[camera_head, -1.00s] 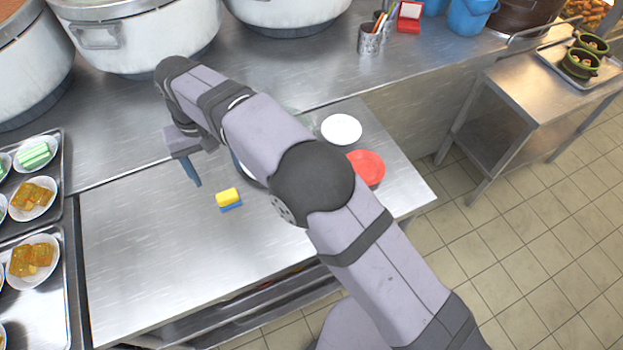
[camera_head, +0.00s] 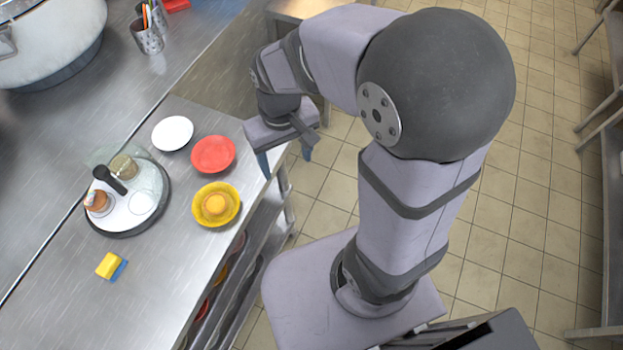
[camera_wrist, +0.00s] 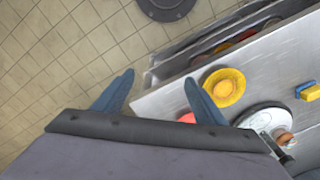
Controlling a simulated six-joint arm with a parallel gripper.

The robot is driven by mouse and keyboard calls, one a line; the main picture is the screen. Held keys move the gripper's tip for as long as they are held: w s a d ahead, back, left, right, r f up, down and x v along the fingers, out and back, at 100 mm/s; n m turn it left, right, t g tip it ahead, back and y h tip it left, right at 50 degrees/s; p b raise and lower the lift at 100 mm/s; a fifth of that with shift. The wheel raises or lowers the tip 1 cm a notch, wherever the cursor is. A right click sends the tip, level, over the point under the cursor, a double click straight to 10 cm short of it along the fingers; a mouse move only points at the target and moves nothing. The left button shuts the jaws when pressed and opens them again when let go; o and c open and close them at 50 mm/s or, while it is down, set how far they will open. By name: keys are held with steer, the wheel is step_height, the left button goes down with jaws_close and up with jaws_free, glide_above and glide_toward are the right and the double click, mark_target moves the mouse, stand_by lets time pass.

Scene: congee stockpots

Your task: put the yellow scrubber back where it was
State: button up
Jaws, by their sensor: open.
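The yellow scrubber (camera_head: 107,264) is a small yellow block with blue at its lower side. It rests on the steel worktop (camera_head: 185,262), left of a yellow dish. It also shows at the right edge of the wrist view (camera_wrist: 311,93). My gripper (camera_head: 285,158) is open and empty, with its blue fingers apart. It hangs at the worktop's right edge, just right of the red plate and well away from the scrubber. In the wrist view my gripper (camera_wrist: 158,80) has floor tiles and the worktop edge beyond its fingers.
A round tray (camera_head: 157,222) with a clear cover and small cups stands near the scrubber. A white plate (camera_head: 172,133), a red plate (camera_head: 213,154) and a yellow dish (camera_head: 233,205) with a rounded piece in it lie nearby. A large pot (camera_head: 55,35) stands upper left. The worktop around the scrubber is clear.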

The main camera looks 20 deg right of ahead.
steer(key=s+d+f+m, duration=0.1)
steer(key=s+d+f, duration=0.1)
steer(key=s+d, duration=0.3)
steer(key=shift+s, duration=0.75)
stand_by(0.6)
